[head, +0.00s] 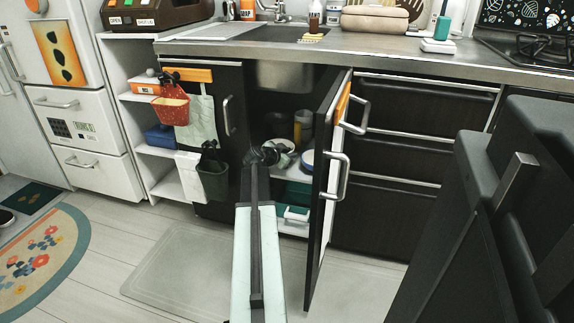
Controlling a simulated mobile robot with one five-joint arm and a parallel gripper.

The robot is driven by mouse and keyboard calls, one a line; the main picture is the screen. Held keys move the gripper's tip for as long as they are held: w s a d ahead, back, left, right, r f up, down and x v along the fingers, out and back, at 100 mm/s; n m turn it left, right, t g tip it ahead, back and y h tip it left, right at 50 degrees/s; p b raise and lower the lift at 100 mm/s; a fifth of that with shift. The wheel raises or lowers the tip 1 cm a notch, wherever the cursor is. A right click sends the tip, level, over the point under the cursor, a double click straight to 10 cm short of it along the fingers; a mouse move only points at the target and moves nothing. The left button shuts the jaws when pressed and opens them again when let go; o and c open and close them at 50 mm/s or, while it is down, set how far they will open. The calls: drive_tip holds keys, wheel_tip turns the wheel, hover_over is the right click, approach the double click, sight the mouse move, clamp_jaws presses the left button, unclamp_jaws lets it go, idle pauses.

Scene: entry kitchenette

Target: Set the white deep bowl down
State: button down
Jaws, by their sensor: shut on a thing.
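My arm reaches from the bottom of the head view into the open cabinet under the sink. My gripper (271,154) is at the cabinet opening, small and dark against the dark inside. It is shut on a pale round thing just beyond its fingers, which looks like the white deep bowl (285,145). The gripper hides part of the bowl, and I cannot tell whether the bowl touches a surface below.
The cabinet door (326,190) stands open just right of my arm. A white item with a blue rim (307,160) and a yellowish container (303,122) are inside. A mat (180,270) lies on the floor.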

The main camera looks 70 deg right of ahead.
wheel_tip(320, 180, down, 2)
drive_tip(key=shift+f+b, duration=0.2)
drive_tip(key=shift+b, duration=0.3)
drive_tip(key=shift+r, duration=0.2)
drive_tip(key=c, duration=1.2)
unclamp_jaws()
drive_tip(key=shift+c, duration=0.2)
drive_tip(key=p+v, duration=0.5)
drive_tip(key=v, duration=0.7)
